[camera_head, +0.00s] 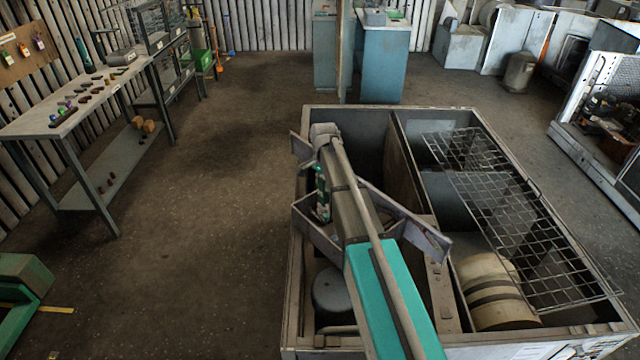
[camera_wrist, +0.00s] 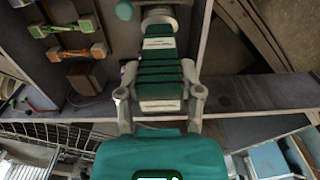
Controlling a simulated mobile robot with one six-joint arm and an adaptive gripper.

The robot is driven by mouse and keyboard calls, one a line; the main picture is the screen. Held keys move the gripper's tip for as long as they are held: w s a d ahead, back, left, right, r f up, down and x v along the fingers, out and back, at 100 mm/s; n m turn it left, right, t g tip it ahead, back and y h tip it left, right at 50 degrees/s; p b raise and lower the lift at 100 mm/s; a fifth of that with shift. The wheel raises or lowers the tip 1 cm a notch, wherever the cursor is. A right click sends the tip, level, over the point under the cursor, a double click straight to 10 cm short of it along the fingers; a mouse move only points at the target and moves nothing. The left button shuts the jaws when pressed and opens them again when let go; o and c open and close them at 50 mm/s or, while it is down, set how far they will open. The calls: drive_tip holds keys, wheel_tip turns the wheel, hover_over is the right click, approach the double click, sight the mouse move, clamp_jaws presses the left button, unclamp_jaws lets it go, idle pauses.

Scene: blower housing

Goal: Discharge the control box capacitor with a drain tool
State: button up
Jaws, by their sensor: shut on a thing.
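In the wrist view my gripper (camera_wrist: 160,98) has its two grey fingers closed on either side of a dark green, ribbed tool (camera_wrist: 160,72) with pale labels, which looks like the drain tool. The tool's far end points up the picture at a grey round part (camera_wrist: 158,18); I cannot tell whether they touch. Left of it, green and orange parts (camera_wrist: 75,40) are fixed in a grey box, likely the control box. In the head view my arm covers most of the grey box (camera_head: 318,238) and hides my fingertips. The capacitor is not clearly identifiable.
The large open metal housing (camera_head: 290,290) surrounds the work spot. A wire grille (camera_head: 500,205) lies over its right side, above a pale drum (camera_head: 495,290). A workbench (camera_head: 75,100) with small items stands at the left. The floor between is clear.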

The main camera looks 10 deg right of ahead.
drive_tip(key=shift+f+b, duration=0.3)
drive_tip(key=shift+b, duration=0.05)
idle(2.1)
idle(0.7)
drive_tip(key=shift+r+p, duration=3.5)
drive_tip(key=shift+f, duration=0.1)
